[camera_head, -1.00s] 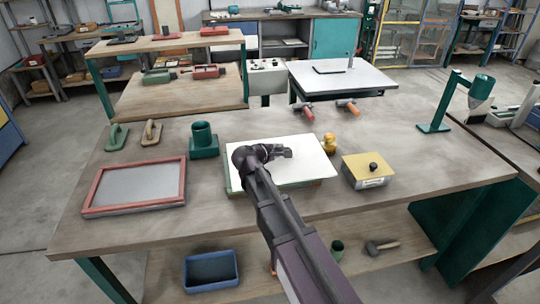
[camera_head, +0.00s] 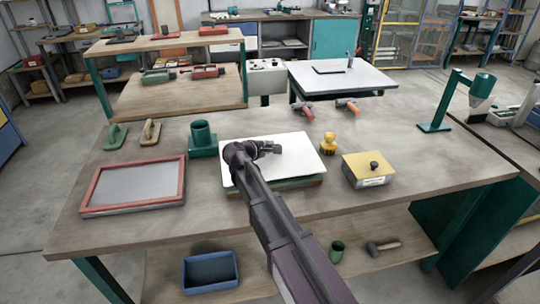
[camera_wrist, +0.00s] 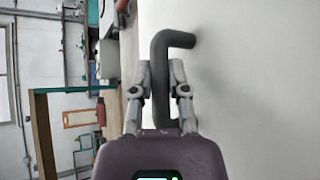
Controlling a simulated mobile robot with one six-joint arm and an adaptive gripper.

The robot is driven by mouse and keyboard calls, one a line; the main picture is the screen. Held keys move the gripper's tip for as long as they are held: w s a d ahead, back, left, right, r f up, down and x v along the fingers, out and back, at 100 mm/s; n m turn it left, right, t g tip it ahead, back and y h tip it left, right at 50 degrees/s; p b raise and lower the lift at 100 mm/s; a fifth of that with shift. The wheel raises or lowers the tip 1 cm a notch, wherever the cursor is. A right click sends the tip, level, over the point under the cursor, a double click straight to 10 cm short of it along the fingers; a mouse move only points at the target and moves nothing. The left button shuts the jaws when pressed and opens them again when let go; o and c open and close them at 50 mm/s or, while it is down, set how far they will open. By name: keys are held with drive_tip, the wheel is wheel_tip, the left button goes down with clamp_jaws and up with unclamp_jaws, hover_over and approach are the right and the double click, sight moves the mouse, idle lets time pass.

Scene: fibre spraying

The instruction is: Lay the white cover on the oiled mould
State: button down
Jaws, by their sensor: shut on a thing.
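The white cover (camera_head: 300,150) is a flat sheet over the mould (camera_head: 300,184), whose green and brownish edge shows below the cover at the front right. The cover sits toward the back left of that edge. I cannot tell whether the two touch. My gripper (camera_head: 268,149) is over the middle of the cover. In the wrist view my gripper (camera_wrist: 160,85) is shut on the cover's dark bent handle (camera_wrist: 161,60). The cover's white face (camera_wrist: 250,90) fills the right side there. The mould's top is hidden under the cover.
On the bench (camera_head: 400,150), a green cup-like stand (camera_head: 203,140) is close to the cover's left. A red-framed tray (camera_head: 135,185) lies farther left. A yellow bottle (camera_head: 329,145) and a yellow-lidded box (camera_head: 367,170) are to the right. Bare bench lies in front.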

drive_tip(key=shift+f+b, duration=0.95)
drive_tip(key=shift+f, duration=0.3)
drive_tip(key=shift+f, duration=0.15)
drive_tip(key=c, duration=0.6)
unclamp_jaws()
drive_tip(key=shift+c, duration=0.2)
drive_tip(key=shift+r, duration=0.2)
drive_tip(key=shift+s+a+r, duration=0.15)
drive_tip(key=shift+s, duration=0.1)
drive_tip(key=p+v, duration=0.4)
drive_tip(key=v, duration=0.7)
drive_tip(key=shift+s+a+p, duration=0.1)
drive_tip(key=shift+a+p, duration=0.05)
drive_tip(key=shift+p, duration=0.25)
